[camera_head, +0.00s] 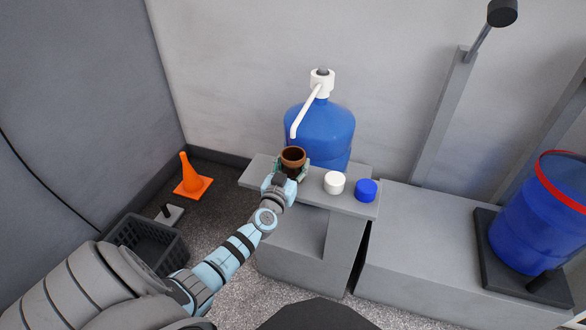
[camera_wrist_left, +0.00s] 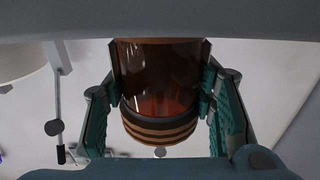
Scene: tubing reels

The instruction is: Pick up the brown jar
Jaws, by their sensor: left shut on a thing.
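The brown jar (camera_head: 293,156) is at the left part of the grey bench, in front of the blue water bottle. My left gripper (camera_head: 291,170) is shut on the jar, with its fingers on both sides of it. In the left wrist view the jar (camera_wrist_left: 160,85) is dark brown glass with a banded end, clamped between the teal finger pads of my left gripper (camera_wrist_left: 160,98). I cannot tell whether the jar touches the bench. My right gripper is not in view.
A blue water bottle (camera_head: 320,130) with a white pump stands behind the jar. A white lid (camera_head: 334,182) and a blue lid (camera_head: 366,189) are to its right on the bench (camera_head: 264,165). An orange cone (camera_head: 190,177) and dark crate (camera_head: 150,238) are on the floor left.

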